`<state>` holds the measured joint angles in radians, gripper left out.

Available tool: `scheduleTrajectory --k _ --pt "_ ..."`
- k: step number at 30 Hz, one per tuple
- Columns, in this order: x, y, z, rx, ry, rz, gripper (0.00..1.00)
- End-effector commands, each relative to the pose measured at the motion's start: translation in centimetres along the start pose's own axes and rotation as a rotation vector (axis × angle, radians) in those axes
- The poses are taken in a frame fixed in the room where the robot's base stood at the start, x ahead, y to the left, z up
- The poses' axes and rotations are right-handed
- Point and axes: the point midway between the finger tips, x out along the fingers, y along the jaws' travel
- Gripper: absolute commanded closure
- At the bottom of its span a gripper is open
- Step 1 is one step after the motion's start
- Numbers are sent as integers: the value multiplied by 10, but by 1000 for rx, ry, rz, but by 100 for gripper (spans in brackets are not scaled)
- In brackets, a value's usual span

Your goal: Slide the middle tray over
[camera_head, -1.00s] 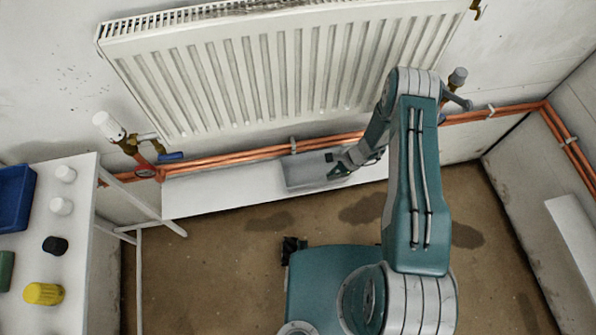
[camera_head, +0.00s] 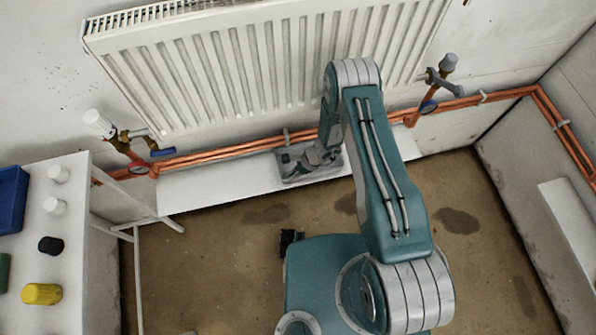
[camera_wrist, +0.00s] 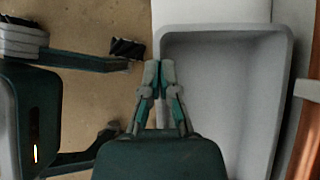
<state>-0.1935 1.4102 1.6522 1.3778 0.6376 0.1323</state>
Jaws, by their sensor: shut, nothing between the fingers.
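One shallow grey tray (camera_head: 332,166) sits on the white ledge under the radiator, roughly midway along it. In the wrist view the tray (camera_wrist: 235,85) fills the right half and looks empty. My gripper (camera_head: 293,172) reaches across the tray from the right in the head view and hides part of its inside. In the wrist view my gripper (camera_wrist: 159,66) is shut, with its fingertips together and empty. The tips overlap the tray's floor-side rim in that view. I cannot tell whether they touch it.
Copper pipes (camera_head: 225,153) run just behind the ledge, below the radiator (camera_head: 250,75). The white ledge (camera_head: 215,185) is clear left of the tray. A white table (camera_head: 75,235) with a blue bin (camera_head: 12,200) and a yellow cap (camera_head: 41,294) stands at the left.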

Motion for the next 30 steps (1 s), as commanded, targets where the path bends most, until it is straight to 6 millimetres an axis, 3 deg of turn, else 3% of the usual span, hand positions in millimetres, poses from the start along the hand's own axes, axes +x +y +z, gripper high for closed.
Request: scheduleTrajectory --k 14,30 --pt "-1 0 -13 6 11 0 100" --pt "-82 1 -124 7 8 -4 100"
